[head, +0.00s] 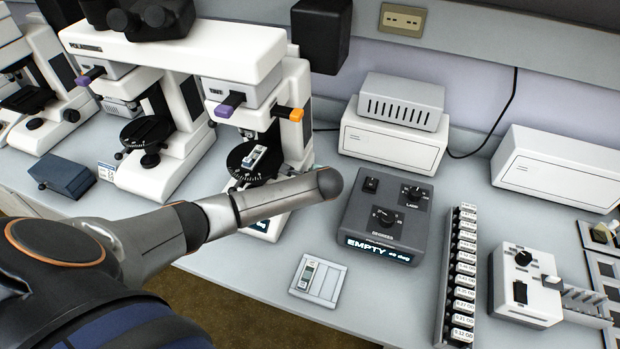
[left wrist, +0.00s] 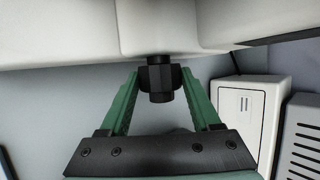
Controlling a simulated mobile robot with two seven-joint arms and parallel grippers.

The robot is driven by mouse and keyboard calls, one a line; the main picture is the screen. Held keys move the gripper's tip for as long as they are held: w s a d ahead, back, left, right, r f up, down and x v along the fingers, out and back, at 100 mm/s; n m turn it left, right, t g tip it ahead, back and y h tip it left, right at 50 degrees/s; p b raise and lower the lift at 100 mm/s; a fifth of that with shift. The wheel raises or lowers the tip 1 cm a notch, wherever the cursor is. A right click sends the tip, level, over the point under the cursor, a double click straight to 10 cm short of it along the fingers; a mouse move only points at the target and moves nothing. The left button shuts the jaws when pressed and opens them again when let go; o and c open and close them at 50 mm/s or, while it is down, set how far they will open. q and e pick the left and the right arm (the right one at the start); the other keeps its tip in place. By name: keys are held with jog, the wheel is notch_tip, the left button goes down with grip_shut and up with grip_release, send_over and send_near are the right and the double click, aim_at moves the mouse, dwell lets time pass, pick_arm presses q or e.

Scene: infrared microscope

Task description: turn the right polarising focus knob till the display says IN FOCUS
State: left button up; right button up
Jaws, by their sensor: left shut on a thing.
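In the left wrist view my left gripper (left wrist: 158,76) has its two green fingers shut on a black ribbed knob (left wrist: 160,92), one finger on each side. The knob sticks out from the white microscope body. In the head view the right polarising microscope (head: 282,125) stands at the centre, with a round black stage and a light slide on it. My left arm passes in front of its base and hides the knob and most of the gripper. A small dark display (head: 261,224) on the base front is partly covered, and its text cannot be read. My right gripper is not in view.
A grey control box (head: 345,215) right of the microscope shows "EMPTY 45 deg". A slide holder (head: 318,281) lies near the front edge. A labelled rack (head: 449,262) and a white switch box (head: 527,284) stand at right. Another microscope (head: 160,125) is to the left.

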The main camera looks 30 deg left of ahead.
pick_arm(q)
jog(key=t, duration=0.1)
jog(key=f+t+b, duration=0.1)
jog(key=shift+s+d+n+t+y, duration=0.1)
jog(key=shift+s+n+t+y, duration=0.2)
jog(key=shift+y, duration=0.1)
jog(key=t+y+b, duration=0.1)
jog(key=t+b, duration=0.1)
jog(key=b, duration=0.2)
jog(key=shift+f+n, duration=0.2)
jog(key=shift+n, duration=0.2)
jog(key=shift+t+y+b, duration=0.4)
jog(key=shift+t+b, duration=0.3)
jog(key=shift+b, duration=0.3)
jog(key=shift+r+n+b, duration=0.2)
jog(key=shift+n+b, duration=0.1)
jog(key=o, duration=1.4)
jog(key=shift+r, duration=0.1)
jog(key=shift+c, duration=0.2)
jog(key=v, duration=1.2)
jog(key=shift+s+f, duration=0.3)
